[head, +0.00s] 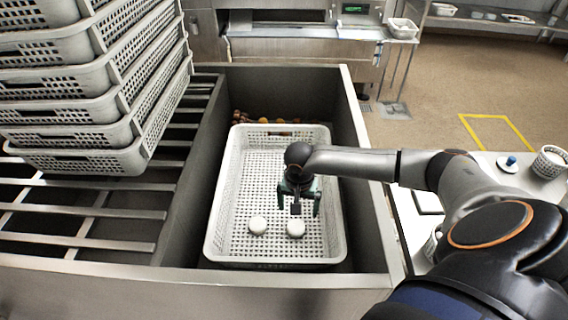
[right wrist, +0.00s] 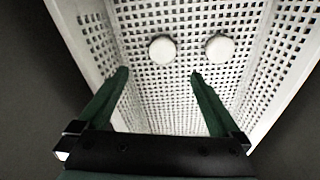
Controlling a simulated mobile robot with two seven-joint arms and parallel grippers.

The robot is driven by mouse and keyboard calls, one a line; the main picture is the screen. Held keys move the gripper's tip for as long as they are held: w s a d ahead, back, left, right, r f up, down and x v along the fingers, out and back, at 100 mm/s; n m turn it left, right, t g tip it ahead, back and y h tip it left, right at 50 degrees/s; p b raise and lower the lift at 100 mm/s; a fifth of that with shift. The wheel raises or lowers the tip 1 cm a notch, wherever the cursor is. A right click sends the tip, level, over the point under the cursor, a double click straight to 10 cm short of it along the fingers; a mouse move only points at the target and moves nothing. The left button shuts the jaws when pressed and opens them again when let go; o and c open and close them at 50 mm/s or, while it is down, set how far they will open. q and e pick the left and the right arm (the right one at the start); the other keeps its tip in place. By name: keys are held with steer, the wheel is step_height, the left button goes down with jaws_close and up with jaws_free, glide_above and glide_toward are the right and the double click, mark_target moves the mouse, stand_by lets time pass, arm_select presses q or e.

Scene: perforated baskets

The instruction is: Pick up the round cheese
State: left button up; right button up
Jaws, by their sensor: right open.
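Two round white cheeses lie apart on the floor of a perforated white basket (head: 222,215), near its front end: a left cheese (head: 257,225) and a right cheese (head: 296,228). My right gripper (head: 300,207) is over the basket, open and empty, pointing down close to the right cheese. In the right wrist view two cheeses show beyond the green fingertips (right wrist: 159,74): one cheese (right wrist: 162,49) lies roughly in line with the gap and another cheese (right wrist: 219,48) lies to its right. Neither is between the fingers. My left gripper is out of view.
The basket sits in a deep metal trough (head: 370,225) with raised walls. Small brown items (head: 262,120) lie behind the basket. A tall stack of baskets (head: 85,160) stands on metal rails at left. A white table (head: 480,165) is at right.

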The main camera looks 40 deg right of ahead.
steer(key=b, duration=0.2)
glide_above(296, 226)
steer(key=f, duration=0.7)
steer(key=shift+s+a, duration=0.15)
steer(key=shift+s, duration=0.2)
steer(key=f, duration=0.3)
steer(key=f+b, duration=0.1)
steer(key=shift+w+f, duration=0.25)
steer(key=shift+w, duration=0.05)
steer(key=shift+f, duration=0.4)
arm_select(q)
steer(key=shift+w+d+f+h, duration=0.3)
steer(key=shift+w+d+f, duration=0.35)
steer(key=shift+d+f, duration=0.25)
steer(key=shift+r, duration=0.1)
arm_select(e)
steer(key=shift+c, duration=1.3)
steer(key=c, duration=1.1)
steer(key=shift+r, duration=0.15)
